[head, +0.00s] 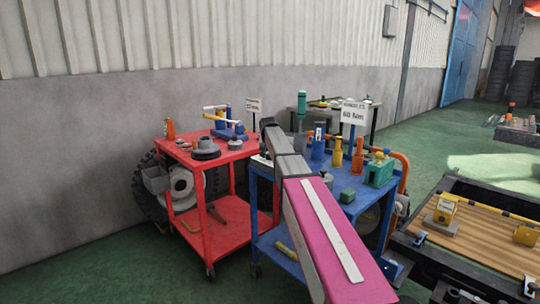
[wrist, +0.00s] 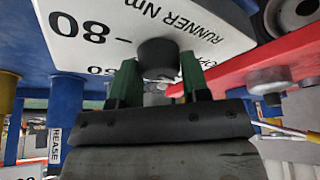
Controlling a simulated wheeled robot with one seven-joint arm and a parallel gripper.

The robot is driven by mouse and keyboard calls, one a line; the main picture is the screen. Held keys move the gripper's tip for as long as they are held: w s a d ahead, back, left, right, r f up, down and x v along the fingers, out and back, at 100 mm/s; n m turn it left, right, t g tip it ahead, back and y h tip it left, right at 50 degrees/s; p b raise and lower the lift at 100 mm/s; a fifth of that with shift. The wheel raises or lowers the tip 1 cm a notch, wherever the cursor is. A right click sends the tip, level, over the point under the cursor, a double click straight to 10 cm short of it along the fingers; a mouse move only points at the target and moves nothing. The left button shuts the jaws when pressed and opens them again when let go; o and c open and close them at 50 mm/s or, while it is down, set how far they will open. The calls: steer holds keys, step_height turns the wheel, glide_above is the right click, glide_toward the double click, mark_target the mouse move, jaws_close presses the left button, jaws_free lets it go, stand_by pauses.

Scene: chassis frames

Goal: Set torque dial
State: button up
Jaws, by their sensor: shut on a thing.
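In the wrist view, a dark round knob (wrist: 157,52) sits on a white dial plate (wrist: 85,22). The plate is printed with "80", part of a "60" and "RUNNER Nm", tilted in the picture. My gripper (wrist: 158,76) has its two green fingers on either side of the knob and is shut on it. Any pointer mark on the knob is not visible. In the head view, my arm reaches over the blue cart (head: 350,205), and the arm hides the dial and my gripper. A white sign (head: 354,112) on the blue cart reads "60 Nm".
A red cart (head: 225,206) with tools stands left of the blue cart; its red edge is close by in the wrist view (wrist: 250,65). A green block (head: 380,173) and orange bottles (head: 357,157) stand on the blue cart. A wood-topped bench (head: 480,236) is at right.

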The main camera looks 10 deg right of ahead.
steer(key=m+h, duration=0.1)
steer(key=m, duration=0.2)
steer(key=m+g+h, duration=0.1)
steer(key=m, duration=0.2)
steer(key=shift+a, duration=0.1)
steer(key=shift+m, duration=0.4)
steer(key=shift+g, duration=0.3)
steer(key=o, duration=0.9)
steer(key=v, duration=1)
steer(key=shift+s+a+r, duration=0.15)
steer(key=shift+a+r, duration=0.05)
steer(key=shift+r, duration=0.15)
